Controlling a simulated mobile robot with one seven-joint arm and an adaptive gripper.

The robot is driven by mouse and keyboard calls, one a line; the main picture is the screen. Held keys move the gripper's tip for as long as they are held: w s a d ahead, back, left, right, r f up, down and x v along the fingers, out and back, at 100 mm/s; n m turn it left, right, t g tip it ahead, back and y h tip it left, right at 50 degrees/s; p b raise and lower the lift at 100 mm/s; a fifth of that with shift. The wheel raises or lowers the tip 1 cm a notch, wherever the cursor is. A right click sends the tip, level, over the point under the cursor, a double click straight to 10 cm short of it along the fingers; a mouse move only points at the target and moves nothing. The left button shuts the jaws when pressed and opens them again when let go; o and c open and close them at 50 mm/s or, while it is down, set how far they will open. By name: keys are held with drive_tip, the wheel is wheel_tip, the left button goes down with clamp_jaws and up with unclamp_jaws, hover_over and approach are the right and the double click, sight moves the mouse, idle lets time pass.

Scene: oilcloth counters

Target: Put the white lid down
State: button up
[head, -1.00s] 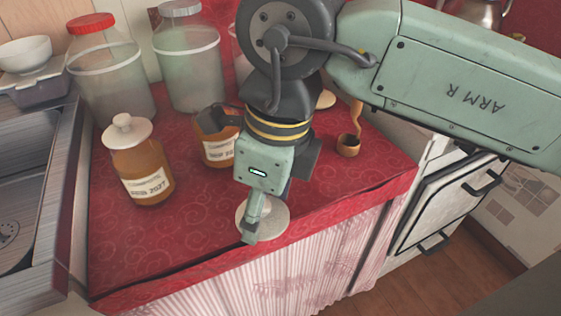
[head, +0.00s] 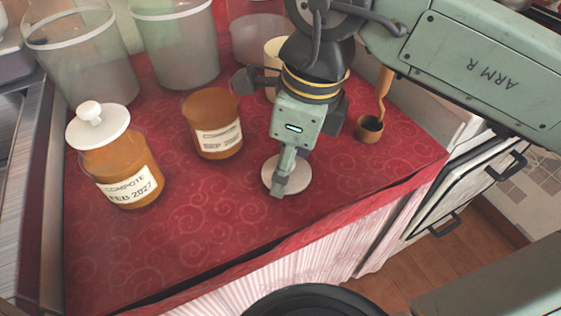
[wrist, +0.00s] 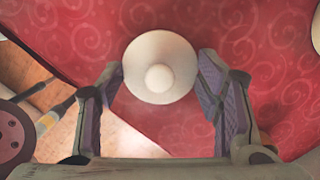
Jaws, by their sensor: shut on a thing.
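The white lid (head: 302,177) is a round disc with a knob, held near the counter's front edge. My gripper (head: 284,180) is shut on it. In the wrist view the lid (wrist: 158,52) sits between the two fingers (wrist: 160,82), knob facing the camera. An amber jar labelled SEP (head: 214,128) stands open to the left. Another amber jar, COMPOTE FEB 2027 (head: 128,180), stands further left under its own white knobbed lid (head: 98,130).
The red oilcloth counter (head: 200,220) is clear in front of the jars. Large clear containers (head: 178,50) stand at the back. A pale cylinder (head: 274,54) stands behind my gripper. The oven (head: 465,190) is beyond the right edge.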

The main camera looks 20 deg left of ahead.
sight(301, 175)
drive_tip(key=shift+r, duration=0.1)
drive_tip(key=shift+d, duration=0.1)
drive_tip(key=o, duration=0.4)
drive_tip(key=shift+f, duration=0.25)
drive_tip(key=o, duration=0.5)
drive_tip(key=shift+r, duration=0.1)
drive_tip(key=shift+c, duration=0.2)
wheel_tip(301, 175, up, 12)
drive_tip(key=d+p, duration=0.1)
drive_tip(key=shift+d, duration=0.4)
